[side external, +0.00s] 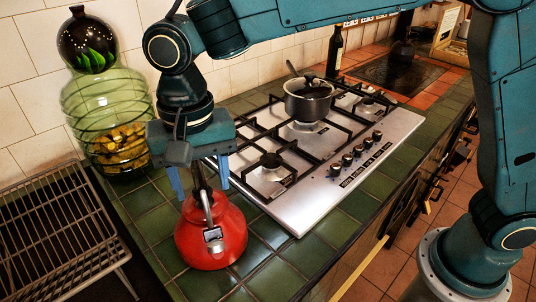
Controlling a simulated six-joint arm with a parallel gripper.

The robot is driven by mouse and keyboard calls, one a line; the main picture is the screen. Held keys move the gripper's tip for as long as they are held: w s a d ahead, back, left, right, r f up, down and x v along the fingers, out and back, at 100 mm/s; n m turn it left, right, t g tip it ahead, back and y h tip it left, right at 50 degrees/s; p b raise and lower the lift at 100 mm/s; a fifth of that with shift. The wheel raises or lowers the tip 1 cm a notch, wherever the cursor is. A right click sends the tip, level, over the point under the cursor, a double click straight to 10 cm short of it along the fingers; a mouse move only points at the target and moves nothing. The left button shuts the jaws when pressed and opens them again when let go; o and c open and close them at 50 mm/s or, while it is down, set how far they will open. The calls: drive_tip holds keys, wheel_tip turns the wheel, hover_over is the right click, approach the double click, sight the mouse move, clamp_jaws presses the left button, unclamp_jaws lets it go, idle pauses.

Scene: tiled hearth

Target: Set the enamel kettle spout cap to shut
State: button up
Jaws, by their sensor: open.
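A red enamel kettle (222,245) stands on the green tiled counter at the front, left of the hob. Its dark and metal handle (207,200) rises from the top. A small metal piece (213,237) shows on the kettle's near side; it looks like the spout cap, but I cannot tell whether it is open or shut. My gripper (197,185) points down just above the kettle. Its two blue fingers are apart, one on each side of the upright handle part. I cannot tell whether they touch it.
A large green glass jar (108,120) stands behind at the left. A wire rack (62,240) is at the far left. A dark bottle (335,52) stands at the back.

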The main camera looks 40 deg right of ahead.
drive_tip(key=s+d+r+n+t, duration=0.1)
drive_tip(key=s+d+r, duration=0.1)
drive_tip(key=d, duration=0.5)
drive_tip(key=s+d+r+t, duration=0.1)
drive_tip(key=s+d+r, duration=0.2)
drive_tip(key=d, duration=0.5)
drive_tip(key=s+d+r+n+t+y, duration=0.1)
drive_tip(key=s+d+r, duration=0.2)
drive_tip(key=d, duration=0.4)
drive_tip(key=shift+s+d+r+n, duration=0.2)
drive_tip(key=shift+s+r+n, duration=0.1)
drive_tip(key=shift+r, duration=0.35)
drive_tip(key=shift+w, duration=0.1)
drive_tip(key=w+a+f+m+g, duration=0.1)
drive_tip(key=w+a+f, duration=0.2)
drive_tip(key=a, duration=0.8)
drive_tip(key=w+a+f+m+g+h, duration=0.1)
drive_tip(key=w+a+f+g, duration=0.1)
drive_tip(key=a, duration=0.9)
drive_tip(key=w+f, duration=0.1)
drive_tip(key=w, duration=0.1)
drive_tip(key=shift+w+a+m, duration=0.3)
drive_tip(key=shift+a, duration=0.1)
